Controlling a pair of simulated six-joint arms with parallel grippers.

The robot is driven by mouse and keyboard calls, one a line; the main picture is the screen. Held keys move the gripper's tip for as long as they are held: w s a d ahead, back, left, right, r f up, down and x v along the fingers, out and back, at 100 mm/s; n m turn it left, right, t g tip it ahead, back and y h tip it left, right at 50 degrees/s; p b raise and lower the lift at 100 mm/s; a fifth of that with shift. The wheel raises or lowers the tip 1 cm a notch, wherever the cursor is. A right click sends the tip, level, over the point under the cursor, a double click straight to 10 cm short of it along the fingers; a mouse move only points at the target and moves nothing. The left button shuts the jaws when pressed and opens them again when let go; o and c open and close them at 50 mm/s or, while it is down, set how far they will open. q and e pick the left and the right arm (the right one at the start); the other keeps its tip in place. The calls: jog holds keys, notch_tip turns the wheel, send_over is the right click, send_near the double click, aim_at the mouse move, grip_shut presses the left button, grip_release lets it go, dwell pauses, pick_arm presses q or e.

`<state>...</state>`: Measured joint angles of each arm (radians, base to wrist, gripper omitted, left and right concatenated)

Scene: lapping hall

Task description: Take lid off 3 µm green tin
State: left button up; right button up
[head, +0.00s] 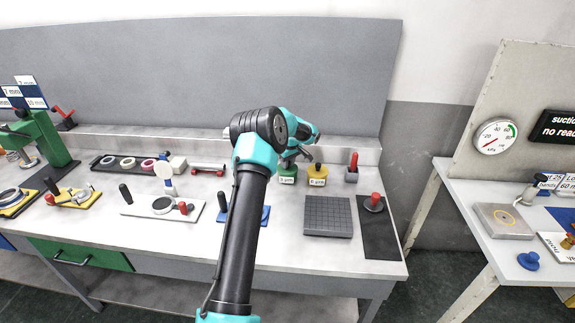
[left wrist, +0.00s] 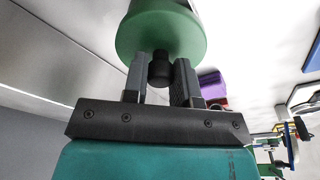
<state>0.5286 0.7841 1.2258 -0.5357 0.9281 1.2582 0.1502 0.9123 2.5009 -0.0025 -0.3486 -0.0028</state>
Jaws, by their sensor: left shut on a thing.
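The green tin (head: 287,174) labelled 3 µm stands at the back of the bench, left of a yellow tin (head: 317,175) labelled 6 µm. My left gripper (head: 296,155) is right above the green tin. In the left wrist view my left gripper (left wrist: 160,80) is shut on the black knob (left wrist: 160,69) of the green lid (left wrist: 160,38). I cannot tell whether the lid is seated on the tin or slightly raised. My right gripper is not in view.
A grey grooved plate (head: 328,216) lies in front of the tins. A red-handled block (head: 352,168) stands right of the yellow tin. A red-knobbed tool (head: 374,203) sits on a dark mat. A white board (head: 135,207) with a ring lies to the left.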

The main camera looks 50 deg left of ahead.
pick_arm(q)
notch_tip(320, 180, up, 4)
jog(key=shift+f, duration=0.25)
jog(key=s+d+r, duration=0.1)
jog(key=s+d, duration=0.9)
jog(key=d, duration=0.2)
jog(key=shift+s, duration=0.3)
jog(key=shift+d, duration=0.15)
